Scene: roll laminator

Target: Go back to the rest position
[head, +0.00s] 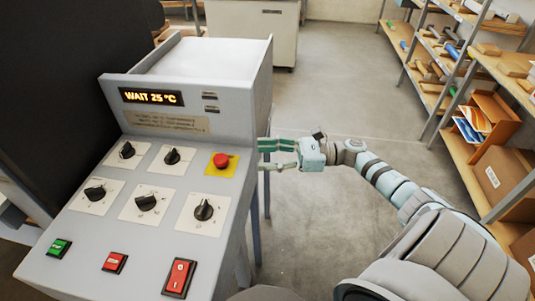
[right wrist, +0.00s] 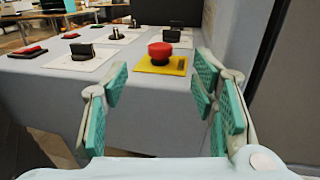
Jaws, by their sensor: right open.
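My right gripper (head: 272,154) is open and empty at the right side of the laminator's control panel (head: 140,235). In the right wrist view its green-padded fingers (right wrist: 160,105) are spread apart, with the red mushroom button (right wrist: 160,52) on its yellow plate seen beyond the gap between them. The button (head: 221,160) also shows in the head view, left of the fingertips and apart from them. My right arm reaches in from the lower right. My left gripper is in neither view.
The panel has several black knobs (head: 147,202), a green button (head: 58,249), a red button (head: 114,262) and a red rocker switch (head: 179,278). The display (head: 151,97) reads "WAIT 25 °C". Shelves (head: 470,165) with boxes stand at the right. Floor (head: 330,105) between is clear.

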